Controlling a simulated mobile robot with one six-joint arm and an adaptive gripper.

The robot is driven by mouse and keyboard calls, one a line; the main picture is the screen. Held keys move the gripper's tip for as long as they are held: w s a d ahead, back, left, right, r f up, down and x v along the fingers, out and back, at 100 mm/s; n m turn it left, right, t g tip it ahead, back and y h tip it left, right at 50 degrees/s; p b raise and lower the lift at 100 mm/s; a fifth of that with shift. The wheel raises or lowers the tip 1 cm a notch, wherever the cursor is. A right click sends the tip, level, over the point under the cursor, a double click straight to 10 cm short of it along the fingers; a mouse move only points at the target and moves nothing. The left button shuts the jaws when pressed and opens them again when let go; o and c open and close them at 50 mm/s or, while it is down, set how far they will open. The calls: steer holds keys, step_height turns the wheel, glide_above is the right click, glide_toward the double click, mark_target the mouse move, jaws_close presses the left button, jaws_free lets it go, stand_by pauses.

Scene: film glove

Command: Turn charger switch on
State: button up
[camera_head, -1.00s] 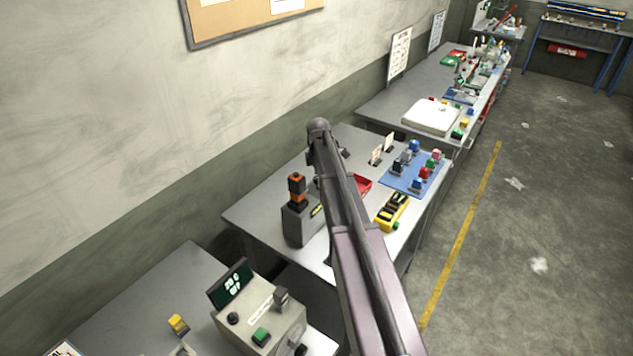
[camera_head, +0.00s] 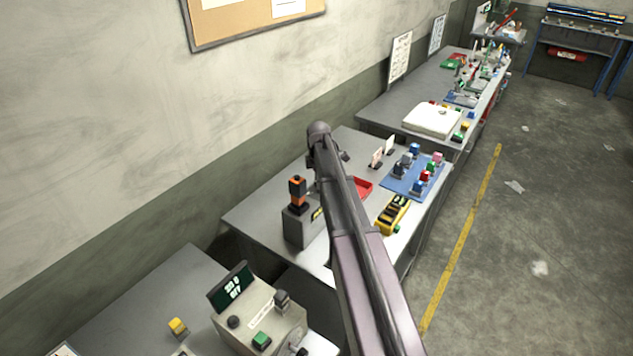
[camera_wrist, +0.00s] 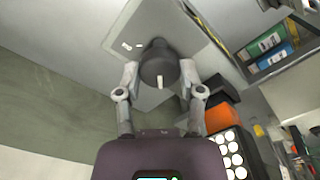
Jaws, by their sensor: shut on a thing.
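In the wrist view a dark round switch knob (camera_wrist: 158,62) with a white pointer mark stands on a light grey panel (camera_wrist: 125,25). White marks show on the panel beside the knob. The two fingers of my gripper (camera_wrist: 160,78) are on either side of the knob and shut on it. The white pointer is towards the wrist camera. In the head view a grey box (camera_head: 300,228) holding an orange and black block (camera_head: 297,190) stands on the middle bench, likely the charger. My arm hides its right side and the switch there. My gripper is hidden in that view.
A red tray (camera_head: 362,187), a yellow block holder (camera_head: 392,215) and a blue mat (camera_head: 400,187) with several small blocks lie right of my arm. A control box with a dark screen (camera_head: 231,286) stands in the foreground. The floor at right is open.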

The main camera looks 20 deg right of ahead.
steer(key=shift+s+d+m, duration=0.1)
steer(key=shift+s+m, duration=0.1)
steer(key=shift+m, duration=0.1)
steer(key=m, duration=1.7)
stand_by(0.5)
steer(key=o, duration=1.2)
